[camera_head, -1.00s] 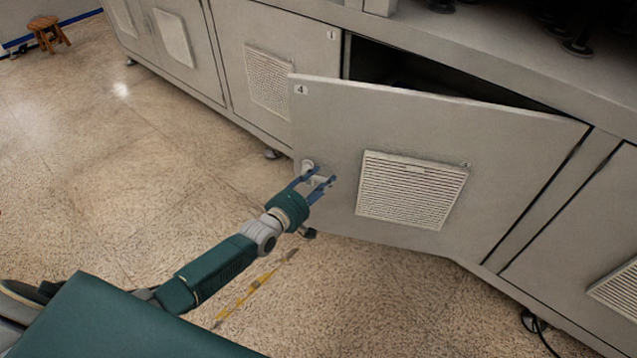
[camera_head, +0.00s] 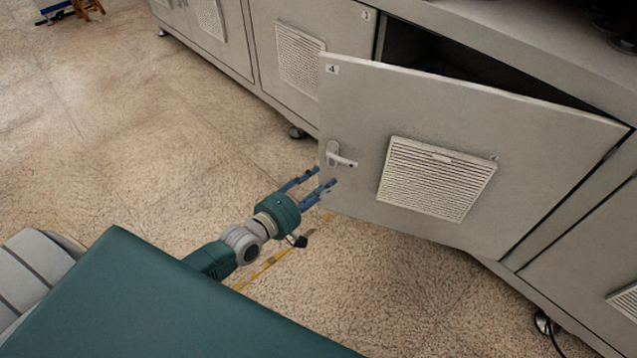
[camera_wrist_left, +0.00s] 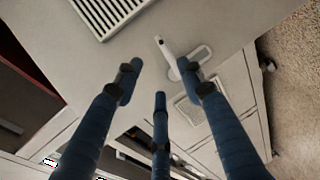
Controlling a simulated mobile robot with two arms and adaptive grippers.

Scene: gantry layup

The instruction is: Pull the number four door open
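The number four door (camera_head: 355,115) is a grey panel with a "4" label at its top left corner and a white louvred vent. It stands partly open, its left edge swung out from the cabinet. Its handle (camera_head: 338,155) is a white lever on a plate near the left edge; the handle also shows in the left wrist view (camera_wrist_left: 167,52). My left gripper (camera_head: 321,180) is open and empty, just below and in front of the handle, apart from it. In the left wrist view, its blue fingers (camera_wrist_left: 158,85) are spread with nothing between them. My right gripper is not in view.
The cabinet's dark opening (camera_head: 430,50) shows above the door. Another door (camera_head: 285,60) with a vent is to its left. A wooden stool (camera_head: 88,8) stands far off at the top left. The speckled floor (camera_head: 130,130) at the left is clear.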

